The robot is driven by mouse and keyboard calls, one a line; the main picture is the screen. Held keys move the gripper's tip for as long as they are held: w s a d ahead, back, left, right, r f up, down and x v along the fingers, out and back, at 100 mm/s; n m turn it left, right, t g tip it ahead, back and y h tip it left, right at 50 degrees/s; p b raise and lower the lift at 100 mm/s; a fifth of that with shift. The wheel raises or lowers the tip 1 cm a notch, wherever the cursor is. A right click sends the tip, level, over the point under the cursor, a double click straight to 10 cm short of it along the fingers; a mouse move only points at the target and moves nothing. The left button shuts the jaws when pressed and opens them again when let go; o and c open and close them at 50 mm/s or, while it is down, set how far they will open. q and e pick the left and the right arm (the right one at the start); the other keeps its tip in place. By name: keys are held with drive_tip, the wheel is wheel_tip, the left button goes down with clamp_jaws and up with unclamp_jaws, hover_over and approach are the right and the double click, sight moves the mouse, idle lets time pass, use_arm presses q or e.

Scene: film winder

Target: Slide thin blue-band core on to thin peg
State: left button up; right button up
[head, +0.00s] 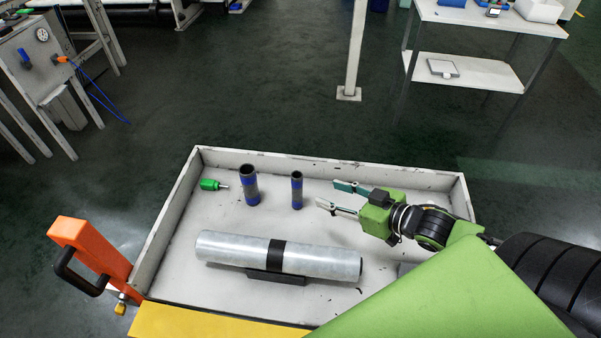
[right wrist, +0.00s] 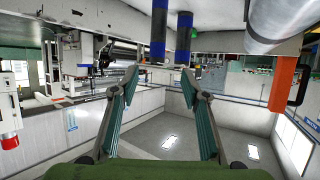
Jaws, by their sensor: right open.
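The thin blue-band core (head: 296,190) stands upright in the tray, dark grey with blue bands. In the right wrist view, the nearer banded core (right wrist: 159,30) appears to be this one, just beyond the fingertips. My right gripper (head: 328,193) is open and empty inside the tray, a short gap to the right of the thin core, its fingers pointing left. The open fingers also show in the right wrist view (right wrist: 160,72). I cannot make out the thin peg. My left gripper is not in view.
A large silver roll (head: 230,247) with a black band lies in front. The tray's raised wall (head: 320,167) surrounds them. An orange post (head: 92,252) stands at left.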

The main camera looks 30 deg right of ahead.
sight(301, 182)
drive_tip(key=x, duration=0.6)
drive_tip(key=shift+w+r, duration=0.15)
drive_tip(key=shift+w, duration=0.2)
drive_tip(key=shift+x, duration=0.95)
drive_tip(key=shift+w, duration=0.2)
drive_tip(key=x, duration=0.4)
drive_tip(key=shift+w+f+p, duration=0.25)
drive_tip(key=shift+w+p, duration=0.05)
drive_tip(key=shift+p, duration=0.05)
drive_tip(key=shift+w+a+f, duration=0.1)
drive_tip(key=shift+w+f, duration=0.05)
drive_tip(key=shift+w, duration=0.1)
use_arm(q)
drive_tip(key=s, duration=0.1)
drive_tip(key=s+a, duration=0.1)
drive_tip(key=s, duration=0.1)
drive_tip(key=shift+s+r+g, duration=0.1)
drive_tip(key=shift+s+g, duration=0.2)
